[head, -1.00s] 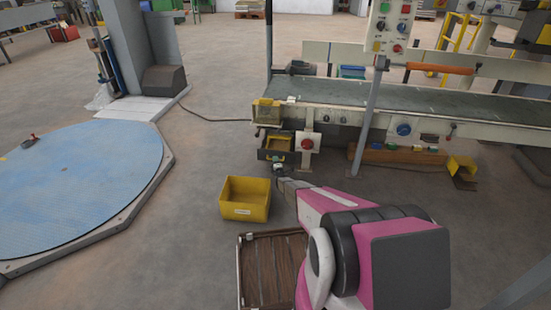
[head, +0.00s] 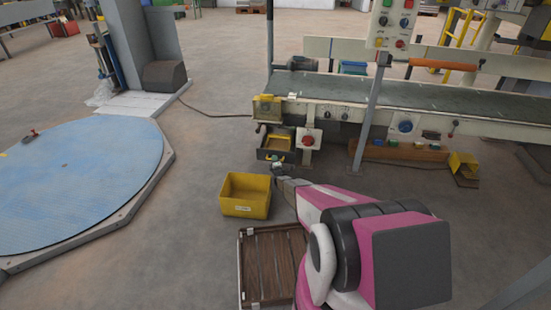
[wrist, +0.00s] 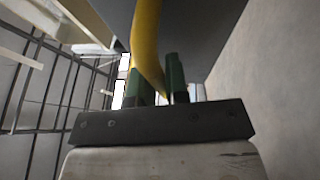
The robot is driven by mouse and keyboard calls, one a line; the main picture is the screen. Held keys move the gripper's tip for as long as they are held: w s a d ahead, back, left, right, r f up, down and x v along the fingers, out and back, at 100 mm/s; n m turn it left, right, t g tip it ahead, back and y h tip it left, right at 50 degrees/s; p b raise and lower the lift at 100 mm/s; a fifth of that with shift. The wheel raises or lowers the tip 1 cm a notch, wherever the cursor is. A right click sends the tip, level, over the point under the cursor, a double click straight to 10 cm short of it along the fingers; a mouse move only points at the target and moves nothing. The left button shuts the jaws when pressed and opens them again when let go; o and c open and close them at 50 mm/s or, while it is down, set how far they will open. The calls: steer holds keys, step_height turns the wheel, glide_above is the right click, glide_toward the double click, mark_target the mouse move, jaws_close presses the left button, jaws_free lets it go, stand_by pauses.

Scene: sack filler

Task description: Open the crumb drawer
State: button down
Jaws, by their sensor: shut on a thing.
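The crumb drawer (head: 266,154) is under the left end of the conveyor. It stands partly out, with its yellow inside showing from above. My gripper (head: 279,163) is low at the drawer's front. In the wrist view, the green fingers of my gripper (wrist: 160,78) are shut on a curved yellow handle (wrist: 147,40). A dark grey face, which looks like the drawer front, lies just beyond the handle. The fingertips are too small to make out in the head view.
A yellow bin (head: 246,195) stands on the floor left of my arm, close to it. A wooden slatted pallet (head: 270,265) lies nearer. A conveyor post (head: 370,115) stands right of the drawer. A blue round platform (head: 85,185) is at left.

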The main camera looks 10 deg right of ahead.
steer(key=shift+s+a, duration=0.15)
steer(key=shift+s, duration=0.4)
steer(key=c, duration=1.1)
jaws_free()
steer(key=shift+w, duration=0.1)
